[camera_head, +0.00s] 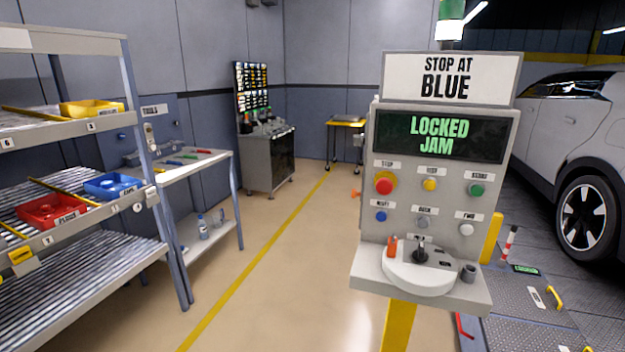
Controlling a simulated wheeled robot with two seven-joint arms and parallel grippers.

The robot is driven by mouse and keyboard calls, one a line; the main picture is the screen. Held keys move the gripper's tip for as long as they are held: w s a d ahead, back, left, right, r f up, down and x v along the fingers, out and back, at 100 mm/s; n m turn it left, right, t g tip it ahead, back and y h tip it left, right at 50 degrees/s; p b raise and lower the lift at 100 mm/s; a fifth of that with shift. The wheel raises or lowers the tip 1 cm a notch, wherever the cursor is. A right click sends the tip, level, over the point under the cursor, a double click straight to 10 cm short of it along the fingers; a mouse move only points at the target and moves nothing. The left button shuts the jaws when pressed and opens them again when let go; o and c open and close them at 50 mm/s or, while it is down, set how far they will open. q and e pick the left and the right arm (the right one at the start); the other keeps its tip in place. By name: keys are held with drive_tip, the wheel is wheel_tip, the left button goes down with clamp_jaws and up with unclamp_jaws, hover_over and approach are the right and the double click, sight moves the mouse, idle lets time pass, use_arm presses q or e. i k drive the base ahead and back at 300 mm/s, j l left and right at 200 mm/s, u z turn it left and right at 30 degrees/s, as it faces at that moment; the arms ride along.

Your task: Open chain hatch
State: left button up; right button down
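A control stand (365,230) stands close in front, right of the middle. Its screen (437,137) reads "LOCKED JAM" in green, under a sign (446,78) reading "STOP AT BLUE". Below are a large red button (384,184) and several smaller coloured ones, and a black knob (421,250) on a shelf. A grey metal floor plate (518,307) with a yellow handle (555,297) lies at the lower right and looks closed. I cannot tell whether it is the chain hatch. Neither gripper is in view.
A roller rack (88,222) with red, blue and yellow bins stands on the left. A white car (572,115) stands at the right. The floor around the yellow line (255,262) is clear.

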sight(518, 296)
drive_tip(key=z, duration=1.5)
drive_tip(key=i+l+z, duration=0.25)
drive_tip(key=l+z, duration=0.2)
drive_tip(key=i+l+z, duration=0.3)
drive_tip(key=z, duration=0.15)
drive_tip(key=i+l+z, duration=0.2)
drive_tip(key=i+z, duration=0.2)
drive_tip(key=i+l+z, duration=0.15)
drive_tip(key=i+z, duration=0.15)
drive_tip(key=z, duration=0.15)
drive_tip(key=i+z, duration=0.35)
drive_tip(key=i, duration=1.15)
drive_tip(key=i+u, duration=0.5)
drive_tip(key=i+l+u, duration=0.3)
drive_tip(key=i+u, duration=0.15)
drive_tip(key=i, duration=0.15)
drive_tip(key=i+j+u, duration=0.15)
drive_tip(key=u, duration=0.25)
drive_tip(key=i+u, duration=0.25)
drive_tip(key=u, duration=0.15)
drive_tip(key=i+u, duration=0.25)
drive_tip(key=u, duration=0.15)
drive_tip(key=i+u, duration=0.2)
drive_tip(key=u, duration=0.25)
